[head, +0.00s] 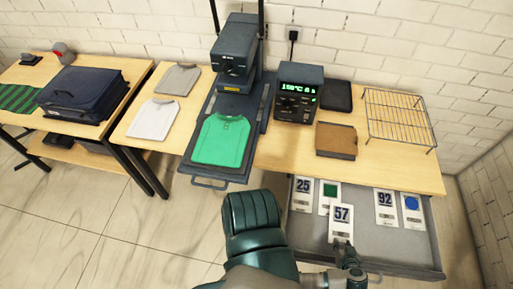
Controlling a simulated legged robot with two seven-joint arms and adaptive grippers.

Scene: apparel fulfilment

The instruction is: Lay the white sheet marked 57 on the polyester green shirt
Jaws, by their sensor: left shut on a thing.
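The white sheet marked 57 (341,219) is over the open grey drawer, among the other sheets. My left gripper (345,246) is shut on its lower edge. I cannot tell whether the sheet is lifted clear of the drawer floor. The green shirt (220,141) lies flat on the pulled-out lower plate (222,183) of the heat press, up and left of my gripper. No fabric label on it can be read. My right gripper is not in view.
The drawer (379,239) also holds sheets marked 25 (303,194) and 92 (384,204), plus green-square and blue-circle sheets. The press head (236,57) stands behind the shirt. A control box (298,93), brown pad (336,139) and wire rack (400,117) are right. Grey and white shirts lie left.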

